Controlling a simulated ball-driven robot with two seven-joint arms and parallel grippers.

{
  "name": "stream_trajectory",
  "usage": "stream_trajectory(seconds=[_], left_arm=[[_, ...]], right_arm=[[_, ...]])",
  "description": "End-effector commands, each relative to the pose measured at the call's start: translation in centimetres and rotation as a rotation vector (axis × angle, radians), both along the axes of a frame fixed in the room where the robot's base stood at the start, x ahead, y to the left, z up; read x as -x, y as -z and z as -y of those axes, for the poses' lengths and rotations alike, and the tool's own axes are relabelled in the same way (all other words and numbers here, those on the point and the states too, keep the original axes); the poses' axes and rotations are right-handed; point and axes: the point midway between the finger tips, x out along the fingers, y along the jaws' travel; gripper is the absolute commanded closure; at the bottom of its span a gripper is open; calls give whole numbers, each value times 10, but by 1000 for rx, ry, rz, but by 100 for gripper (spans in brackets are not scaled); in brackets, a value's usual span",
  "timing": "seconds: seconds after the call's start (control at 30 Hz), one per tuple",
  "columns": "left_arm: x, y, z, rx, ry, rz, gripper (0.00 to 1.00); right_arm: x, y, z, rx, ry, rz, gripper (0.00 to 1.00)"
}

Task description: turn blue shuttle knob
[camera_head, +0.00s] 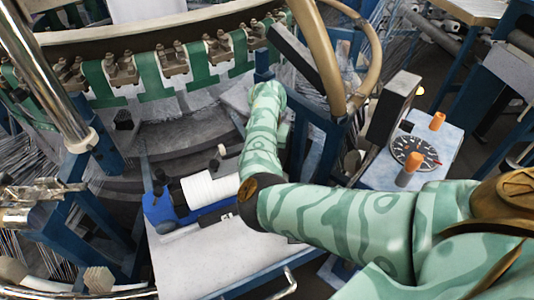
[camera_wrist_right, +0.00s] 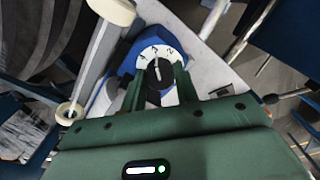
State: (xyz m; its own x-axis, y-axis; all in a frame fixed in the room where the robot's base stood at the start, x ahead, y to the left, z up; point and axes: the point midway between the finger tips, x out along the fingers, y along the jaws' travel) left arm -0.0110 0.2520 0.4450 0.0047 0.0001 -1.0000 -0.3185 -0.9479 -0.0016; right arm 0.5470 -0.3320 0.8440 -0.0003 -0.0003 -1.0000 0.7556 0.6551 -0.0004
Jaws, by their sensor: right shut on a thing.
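The blue shuttle (camera_head: 160,208) lies on a pale tray in the head view, left of my right arm, with a white spool (camera_head: 210,188) on it. In the right wrist view the shuttle's blue body (camera_wrist_right: 127,64) carries a white numbered dial (camera_wrist_right: 147,52) with a black knob (camera_wrist_right: 158,72) at its middle. My right gripper (camera_wrist_right: 160,84) has its two green fingers on either side of the knob and is shut on it. In the head view, my right forearm hides the hand and the knob. My left gripper is not in view.
The loom's curved rail with green straps (camera_head: 150,72) spans the back left. A chrome post (camera_head: 52,80) stands at the left. A box with a gauge (camera_head: 410,152) and orange knobs is at the right. The tray's front part (camera_head: 205,265) is bare.

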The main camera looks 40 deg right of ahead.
Motion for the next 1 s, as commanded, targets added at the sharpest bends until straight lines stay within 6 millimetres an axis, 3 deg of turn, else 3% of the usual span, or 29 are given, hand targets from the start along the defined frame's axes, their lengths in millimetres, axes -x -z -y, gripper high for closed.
stream_trajectory(seconds=[0.07,0.1,0.47,0.57,1.0], left_arm=[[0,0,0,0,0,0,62],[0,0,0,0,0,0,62],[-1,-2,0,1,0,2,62],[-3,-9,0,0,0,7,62],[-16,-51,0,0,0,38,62]], right_arm=[[0,0,0,0,0,1,93],[0,0,0,0,-1,1,62],[0,-5,0,0,-1,1,61],[-1,-20,0,-1,0,4,61],[-1,-134,0,0,0,6,61]])
